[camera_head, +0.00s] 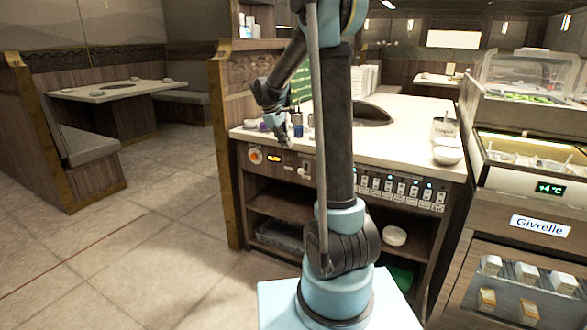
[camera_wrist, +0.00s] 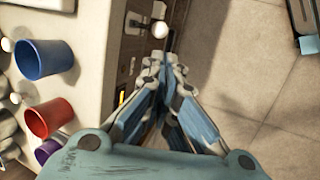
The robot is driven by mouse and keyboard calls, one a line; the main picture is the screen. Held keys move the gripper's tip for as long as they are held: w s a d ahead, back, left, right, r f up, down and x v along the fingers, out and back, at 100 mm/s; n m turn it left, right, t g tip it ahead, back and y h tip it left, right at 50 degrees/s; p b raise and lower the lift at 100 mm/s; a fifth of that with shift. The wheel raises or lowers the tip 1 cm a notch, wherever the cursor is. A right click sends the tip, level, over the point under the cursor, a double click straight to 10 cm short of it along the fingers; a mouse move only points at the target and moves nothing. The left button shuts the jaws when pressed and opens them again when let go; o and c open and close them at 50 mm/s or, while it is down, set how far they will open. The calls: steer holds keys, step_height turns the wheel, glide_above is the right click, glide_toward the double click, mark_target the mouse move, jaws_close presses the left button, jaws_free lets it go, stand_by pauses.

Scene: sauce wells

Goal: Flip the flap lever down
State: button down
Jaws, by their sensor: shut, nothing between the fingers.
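A lever with a pale round knob (camera_head: 303,172) sticks out from the wooden front panel of the counter, and I take it to be the flap lever. The knob also shows in the wrist view (camera_wrist: 160,29), beside a small slotted plate. My gripper (camera_head: 286,138) is in front of the counter's front edge, up and left of the knob in the head view. In the wrist view my gripper (camera_wrist: 163,62) has its fingertips together, empty, pointing toward the knob. They look apart from it. The lever's shaft is mostly hidden.
The panel also bears an orange-ringed dial (camera_head: 255,156), a lit display (camera_head: 274,158) and a row of switches (camera_head: 400,188). Blue (camera_wrist: 44,59), red (camera_wrist: 48,118) and purple (camera_wrist: 47,150) cups stand near the counter edge. Open floor (camera_head: 150,220) lies left.

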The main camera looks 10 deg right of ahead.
glide_toward(303, 170)
step_height(303, 170, down, 6)
steer(key=w, duration=0.3)
steer(key=shift+d+f, duration=0.1)
steer(key=shift+f, duration=0.75)
